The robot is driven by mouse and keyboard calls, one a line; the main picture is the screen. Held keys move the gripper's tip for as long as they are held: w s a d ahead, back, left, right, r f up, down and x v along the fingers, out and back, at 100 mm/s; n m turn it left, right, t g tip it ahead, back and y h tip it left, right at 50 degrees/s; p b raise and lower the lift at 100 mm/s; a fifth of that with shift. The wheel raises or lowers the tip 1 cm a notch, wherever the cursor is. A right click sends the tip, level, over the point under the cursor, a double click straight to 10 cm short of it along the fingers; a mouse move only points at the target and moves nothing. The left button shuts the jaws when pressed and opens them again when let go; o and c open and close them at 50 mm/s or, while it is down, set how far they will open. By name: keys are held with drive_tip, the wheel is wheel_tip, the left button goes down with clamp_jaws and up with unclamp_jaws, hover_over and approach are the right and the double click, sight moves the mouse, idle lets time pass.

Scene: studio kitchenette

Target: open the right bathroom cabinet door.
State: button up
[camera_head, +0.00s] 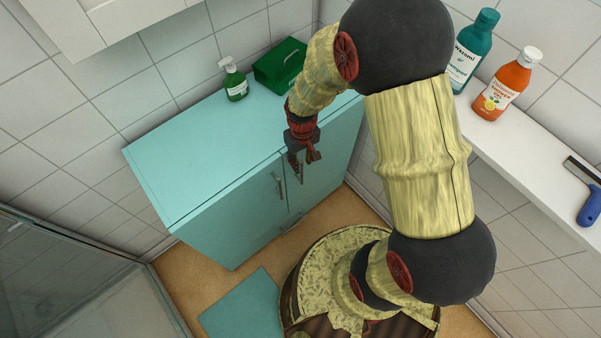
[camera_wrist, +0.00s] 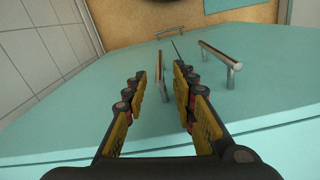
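The teal bathroom cabinet (camera_head: 165,165) stands against the tiled wall, with two doors that look shut. The right door (camera_head: 330,160) is partly hidden by my gripper (camera_head: 304,168), which points down in front of it. In the wrist view, where the cabinet appears turned around, the right door's metal bar handle (camera_wrist: 158,67) shows between the fingers of my gripper (camera_wrist: 160,74). The fingers are apart, with a gap on both sides of the bar. I cannot tell whether either touches it. The left door's handle (camera_head: 279,185) also shows in the wrist view (camera_wrist: 222,57).
A lower handle (camera_head: 291,223) sits below the doors. A green soap bottle (camera_head: 234,80) and a green box (camera_head: 280,63) stand on the cabinet top. A white shelf (camera_head: 530,140) with bottles is at right. A teal mat (camera_head: 243,307) lies on the floor; a glass enclosure (camera_head: 75,275) is at left.

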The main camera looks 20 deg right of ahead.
sight(302, 171)
wheel_tip(302, 171, down, 7)
drive_tip(key=shift+r+b, duration=0.2)
drive_tip(key=shift+b, duration=0.8)
drive_tip(key=shift+c, duration=0.8)
clamp_jaws()
